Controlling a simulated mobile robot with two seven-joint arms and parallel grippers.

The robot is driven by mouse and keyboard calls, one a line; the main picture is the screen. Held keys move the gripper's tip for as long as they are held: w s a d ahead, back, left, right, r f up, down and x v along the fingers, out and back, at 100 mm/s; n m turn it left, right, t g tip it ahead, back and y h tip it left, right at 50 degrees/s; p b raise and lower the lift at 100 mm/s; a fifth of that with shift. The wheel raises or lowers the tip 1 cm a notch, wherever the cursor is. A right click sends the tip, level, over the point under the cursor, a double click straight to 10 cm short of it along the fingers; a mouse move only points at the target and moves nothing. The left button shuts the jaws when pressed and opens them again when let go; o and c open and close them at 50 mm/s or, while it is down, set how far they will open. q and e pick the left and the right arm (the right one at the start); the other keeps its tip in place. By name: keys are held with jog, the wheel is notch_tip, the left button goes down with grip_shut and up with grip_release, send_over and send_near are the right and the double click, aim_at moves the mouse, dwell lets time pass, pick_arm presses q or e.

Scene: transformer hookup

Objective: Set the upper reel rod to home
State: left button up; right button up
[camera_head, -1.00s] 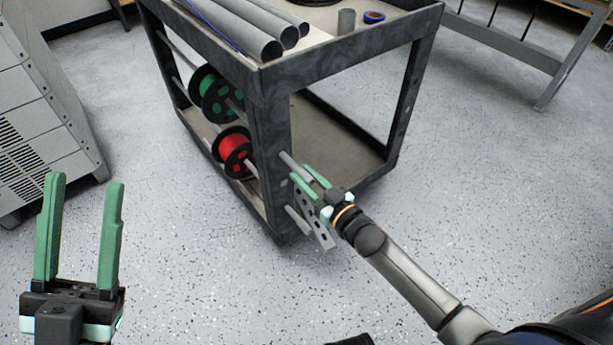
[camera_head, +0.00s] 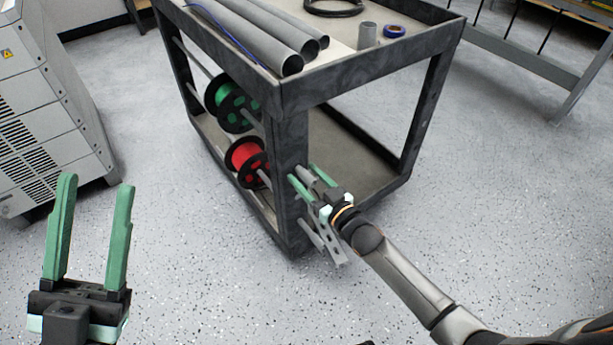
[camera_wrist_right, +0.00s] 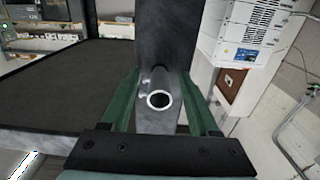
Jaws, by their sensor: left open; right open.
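The upper reel rod runs through the green reel (camera_head: 236,106) on the side of the dark cart. Its grey hollow end (camera_wrist_right: 160,100) sticks out past the corner post in the right wrist view. My right gripper (camera_head: 304,175) is open at the post, with one finger on each side of that rod end and a gap to each. The lower rod (camera_head: 309,232) carries the red reel (camera_head: 246,160) and its end sticks out below my right gripper. My left gripper (camera_head: 95,182) is open and empty, over the floor at lower left.
The cart's top (camera_head: 340,50) holds grey pipes (camera_head: 262,34), a short grey tube (camera_head: 367,35), a blue tape roll (camera_head: 394,31) and a black coil (camera_head: 335,5). A grey vented cabinet (camera_head: 50,120) stands at left. The floor in front is clear.

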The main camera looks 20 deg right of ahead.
jog(key=shift+s, duration=0.1)
pick_arm(q)
jog(key=shift+s+a+r+m+p, duration=0.1)
jog(key=shift+r+m+p, duration=0.05)
jog(key=shift+r+p, duration=0.8)
jog(key=shift+a+r+m+p, duration=0.1)
jog(key=shift+r+m+p, duration=0.05)
jog(key=shift+r+p, duration=0.8)
pick_arm(e)
jog(key=v, duration=1.2)
jog(key=shift+s, duration=0.15)
jog(key=shift+d, duration=0.1)
jog(key=shift+r, duration=0.15)
